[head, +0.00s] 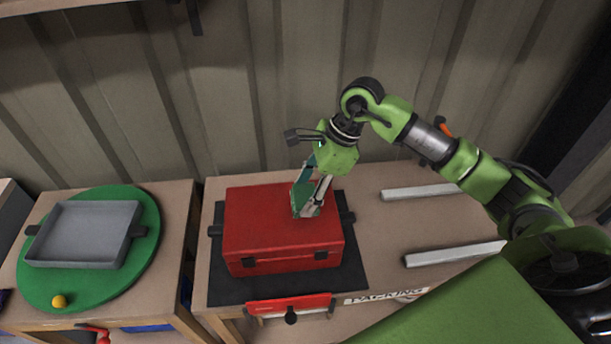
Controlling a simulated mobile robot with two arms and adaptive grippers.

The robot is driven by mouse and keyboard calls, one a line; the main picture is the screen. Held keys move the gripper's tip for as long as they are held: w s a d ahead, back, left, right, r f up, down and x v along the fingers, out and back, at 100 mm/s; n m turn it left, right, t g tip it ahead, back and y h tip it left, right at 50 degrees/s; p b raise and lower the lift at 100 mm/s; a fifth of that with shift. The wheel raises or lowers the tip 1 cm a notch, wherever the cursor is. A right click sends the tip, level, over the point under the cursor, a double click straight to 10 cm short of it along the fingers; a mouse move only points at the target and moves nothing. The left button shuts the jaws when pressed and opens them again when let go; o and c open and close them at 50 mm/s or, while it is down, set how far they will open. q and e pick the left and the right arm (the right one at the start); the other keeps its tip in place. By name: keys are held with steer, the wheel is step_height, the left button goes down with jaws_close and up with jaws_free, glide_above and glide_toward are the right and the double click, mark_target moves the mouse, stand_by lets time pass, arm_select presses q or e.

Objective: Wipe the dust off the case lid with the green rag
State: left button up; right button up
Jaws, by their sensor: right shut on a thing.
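The red case (260,222) sits shut on a dark mat (225,289) on the bench, its two dark latches facing front. My right gripper (308,212) points down over the right part of the case lid. It is shut on the green rag (304,196), which is at or very close to the lid; I cannot tell whether it touches. The gripper's fingers hide part of the rag. No dust can be made out on the lid at this size. My left gripper is not in view.
A round green board (38,290) with a grey tray (85,255) and a yellow ball (59,301) is on the left table. Two pale bars (455,253) lie on the bench at right. A red drawer front (290,306) is below the case. A ribbed wall stands behind.

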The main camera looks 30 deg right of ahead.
steer(key=shift+r, duration=0.65)
steer(key=shift+d+r+p, duration=0.15)
steer(key=shift+r+p, duration=0.4)
steer(key=shift+r, duration=0.15)
steer(key=shift+r+p, duration=0.3)
steer(key=shift+r, duration=0.6)
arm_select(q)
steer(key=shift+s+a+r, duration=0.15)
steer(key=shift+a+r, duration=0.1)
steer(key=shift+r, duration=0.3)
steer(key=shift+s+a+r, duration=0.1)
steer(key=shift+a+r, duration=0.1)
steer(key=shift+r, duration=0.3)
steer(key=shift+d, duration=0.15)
